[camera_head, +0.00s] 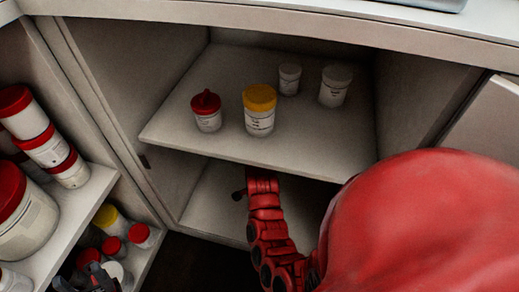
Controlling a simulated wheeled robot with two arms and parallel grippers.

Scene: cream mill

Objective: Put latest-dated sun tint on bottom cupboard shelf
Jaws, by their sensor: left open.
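The cupboard (150,135) stands open, with an upper shelf board (300,150) and a bottom shelf (212,205) below it. My left gripper (97,276) is open, low at the left edge, by small jars on the lower side shelf. A jar with a pale top (119,272) is beside it; I cannot tell whether they touch. Other jars there have a yellow lid (106,216) and red lids (139,233). Labels are too small to read, so I cannot tell which is a sun tint or its date. My right arm reaches under the upper board, which hides its gripper.
On the upper board stand a red-topped jar (208,121), a yellow-lidded jar (259,120) and two pale jars (335,95). Red-lidded tubs (46,150) and a big jar (28,218) fill the left side shelf (82,205). The cupboard's left upright (105,110) divides both spaces.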

